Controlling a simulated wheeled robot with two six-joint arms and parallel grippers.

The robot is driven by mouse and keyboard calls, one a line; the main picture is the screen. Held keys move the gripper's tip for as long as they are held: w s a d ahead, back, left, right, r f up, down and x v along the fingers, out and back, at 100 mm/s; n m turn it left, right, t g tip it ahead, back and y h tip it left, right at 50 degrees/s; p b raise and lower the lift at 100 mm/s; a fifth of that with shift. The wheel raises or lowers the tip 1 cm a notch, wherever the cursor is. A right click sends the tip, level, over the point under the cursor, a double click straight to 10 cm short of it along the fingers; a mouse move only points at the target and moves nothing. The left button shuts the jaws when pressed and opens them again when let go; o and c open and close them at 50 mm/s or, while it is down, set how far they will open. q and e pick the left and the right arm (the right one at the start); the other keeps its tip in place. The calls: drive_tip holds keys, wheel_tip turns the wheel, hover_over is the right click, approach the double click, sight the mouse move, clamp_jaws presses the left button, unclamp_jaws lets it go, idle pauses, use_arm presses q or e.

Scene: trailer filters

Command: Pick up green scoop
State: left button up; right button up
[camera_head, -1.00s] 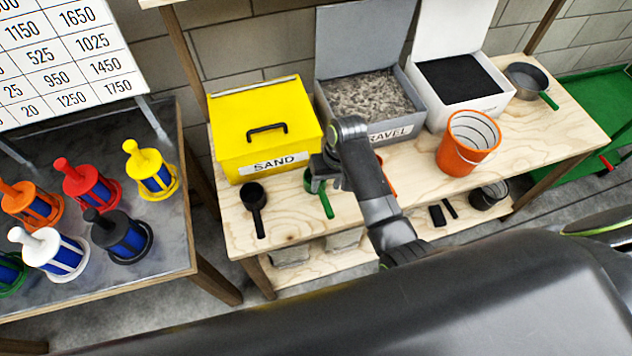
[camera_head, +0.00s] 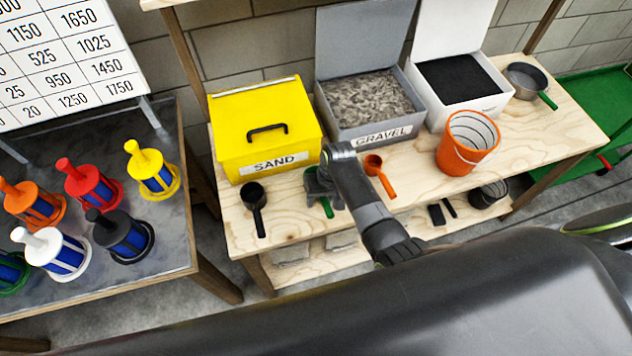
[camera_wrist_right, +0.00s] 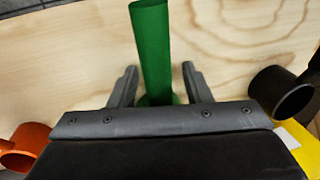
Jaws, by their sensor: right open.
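The green scoop (camera_head: 326,207) lies on the wooden bench in front of the yellow sand box, mostly hidden under my right gripper in the head view. In the right wrist view its green handle (camera_wrist_right: 152,45) stretches from between the fingers away toward the top edge. My right gripper (camera_head: 323,190) is low over the scoop. In the right wrist view the right gripper (camera_wrist_right: 160,85) is open, with one finger on each side of the handle and gaps visible on both sides. The scoop's cup is hidden there. My left gripper is not in view.
A black scoop (camera_head: 254,200) lies to the left and an orange scoop (camera_head: 375,166) to the right on the bench (camera_head: 285,228). Behind stand the yellow sand box (camera_head: 262,125), a gravel box (camera_head: 370,134) and a white box (camera_head: 470,108). An orange bucket (camera_head: 462,150) stands farther right.

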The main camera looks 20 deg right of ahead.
clamp_jaws()
drive_tip(key=shift+r, duration=0.1)
